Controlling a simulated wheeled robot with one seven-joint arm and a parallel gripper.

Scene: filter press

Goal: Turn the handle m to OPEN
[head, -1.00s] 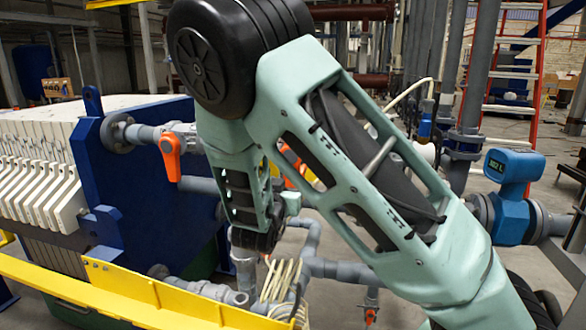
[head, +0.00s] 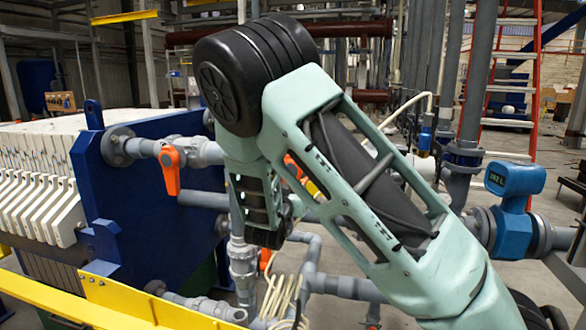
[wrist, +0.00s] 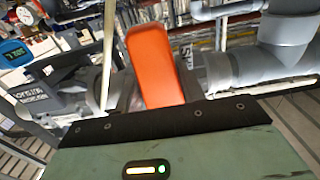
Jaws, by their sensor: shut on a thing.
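An orange handle (wrist: 153,65) stands upright, tilted slightly, in the middle of the wrist view, in front of a grey pipe. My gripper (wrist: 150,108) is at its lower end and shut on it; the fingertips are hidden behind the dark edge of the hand. In the head view my arm covers most of my gripper and the handle. Another orange handle (head: 170,171) hangs down from a grey valve at left. More orange shows beside my arm (head: 295,165) and below my wrist (head: 265,259). I cannot read which handle is m.
The blue press end plate (head: 130,215) and its white plates (head: 40,200) stand at left. A yellow rail (head: 120,297) crosses the front left. Grey pipes (head: 340,287) run below my arm. A blue meter (head: 513,200) is at right.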

